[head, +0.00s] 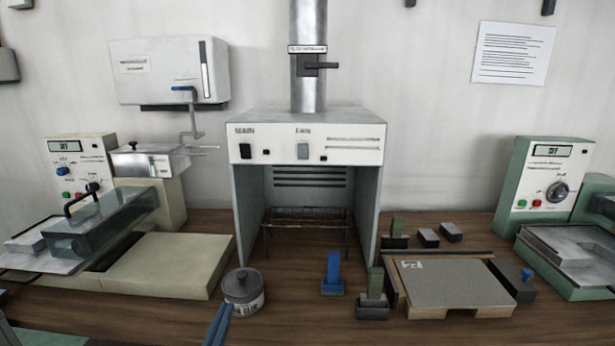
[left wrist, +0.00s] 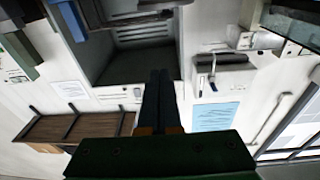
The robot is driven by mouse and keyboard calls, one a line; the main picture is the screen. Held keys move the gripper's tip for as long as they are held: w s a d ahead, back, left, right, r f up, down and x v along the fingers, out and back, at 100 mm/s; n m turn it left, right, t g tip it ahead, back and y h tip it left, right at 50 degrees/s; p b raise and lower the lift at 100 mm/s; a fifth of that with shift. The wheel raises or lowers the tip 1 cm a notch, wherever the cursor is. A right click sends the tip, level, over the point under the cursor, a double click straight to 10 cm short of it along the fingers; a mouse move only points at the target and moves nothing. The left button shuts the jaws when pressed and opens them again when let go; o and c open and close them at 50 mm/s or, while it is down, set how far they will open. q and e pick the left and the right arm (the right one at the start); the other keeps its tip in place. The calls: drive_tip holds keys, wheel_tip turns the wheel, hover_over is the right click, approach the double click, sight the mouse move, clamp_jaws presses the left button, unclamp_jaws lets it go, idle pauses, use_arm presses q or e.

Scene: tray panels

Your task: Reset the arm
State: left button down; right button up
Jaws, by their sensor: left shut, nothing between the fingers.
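My left gripper (head: 218,325) shows at the bottom of the head view as two blue fingers lying together, just left of and below a small lidded pot (head: 243,291). In the left wrist view its dark fingers (left wrist: 158,95) are side by side, shut, with nothing seen between them. I cannot tell from the head view whether the fingertips touch the pot. My right gripper is not in view.
A fume hood (head: 306,140) stands at the middle back. Tray machines stand at left (head: 165,270) and right (head: 545,190). A grey panel board (head: 455,283), a blue stamp-like block (head: 333,274) and small dark blocks sit right of centre. Some wood at front centre is bare.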

use_arm(q)
drive_tip(key=s+f+g, duration=0.8)
drive_tip(key=s+f, duration=0.1)
drive_tip(key=f, duration=0.4)
drive_tip(key=s+a+f+g+y, duration=0.1)
drive_tip(key=s+f+g, duration=0.25)
drive_tip(key=s, duration=0.55)
drive_tip(key=s+f+g, duration=0.3)
drive_tip(key=s+g, duration=0.2)
drive_tip(key=s, duration=0.3)
wheel_tip(320, 180, down, 15)
drive_tip(key=s+p, duration=0.3)
drive_tip(key=s+a+f+m+g+p, duration=0.1)
drive_tip(key=s+a+f+g+p, duration=0.1)
drive_tip(key=s+f, duration=0.5)
drive_tip(key=s, duration=0.4)
drive_tip(key=shift+a+y, duration=0.25)
drive_tip(key=shift+y, duration=0.05)
